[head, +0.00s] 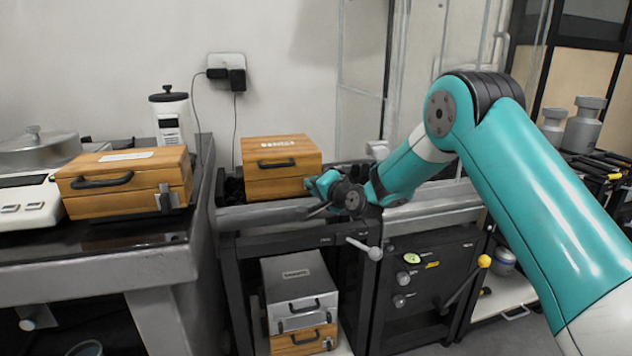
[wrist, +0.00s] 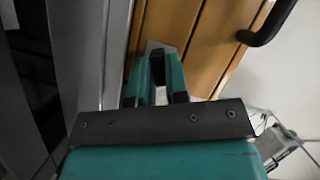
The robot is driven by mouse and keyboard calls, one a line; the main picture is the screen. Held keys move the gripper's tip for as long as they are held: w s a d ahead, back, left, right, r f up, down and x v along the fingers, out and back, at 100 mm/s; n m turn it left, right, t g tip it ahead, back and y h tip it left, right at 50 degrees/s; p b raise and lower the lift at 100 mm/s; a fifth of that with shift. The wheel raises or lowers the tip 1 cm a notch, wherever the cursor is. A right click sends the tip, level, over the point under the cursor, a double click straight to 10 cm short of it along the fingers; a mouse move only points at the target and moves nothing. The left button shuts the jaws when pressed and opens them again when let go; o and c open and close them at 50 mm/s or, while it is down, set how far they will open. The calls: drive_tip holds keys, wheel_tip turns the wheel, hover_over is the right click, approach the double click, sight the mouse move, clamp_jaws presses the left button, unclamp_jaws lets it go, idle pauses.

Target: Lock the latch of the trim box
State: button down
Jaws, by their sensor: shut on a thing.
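A wooden box (head: 280,160) with a dark lid handle and a white label stands on the middle bench. The label is too small to read surely, so I cannot tell by name whether it is the trim box. My gripper (head: 316,186) is at this box's right side and hides its latch in the head view. In the wrist view, my gripper (wrist: 158,66) is shut on the latch, whose pale metal plate (wrist: 154,46) shows against the wooden boards (wrist: 215,35). The fingers cover most of the latch, so its position cannot be told.
Another wooden box (head: 125,178), with a latch on its right side, stands on the left table beside a scale (head: 28,207). A grey box (head: 296,285) sits on a wooden one (head: 305,341) on the lower shelf. A rail (head: 432,213) runs along the bench front.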

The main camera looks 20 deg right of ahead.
drive_tip(key=n+h+p, duration=0.1)
drive_tip(key=n+h, duration=0.1)
drive_tip(key=n, duration=0.1)
drive_tip(key=n+g+h, duration=0.1)
drive_tip(key=n, duration=0.2)
drive_tip(key=n+h+p, duration=0.1)
drive_tip(key=n+h, duration=0.1)
drive_tip(key=n, duration=0.1)
drive_tip(key=shift+a+r+g+h+p, duration=0.15)
drive_tip(key=shift+a+g+h+p, duration=0.15)
idle(0.6)
drive_tip(key=c, duration=1.4)
unclamp_jaws()
drive_tip(key=v, duration=1.7)
drive_tip(key=shift+s+r+p, duration=0.15)
drive_tip(key=shift+p, duration=0.25)
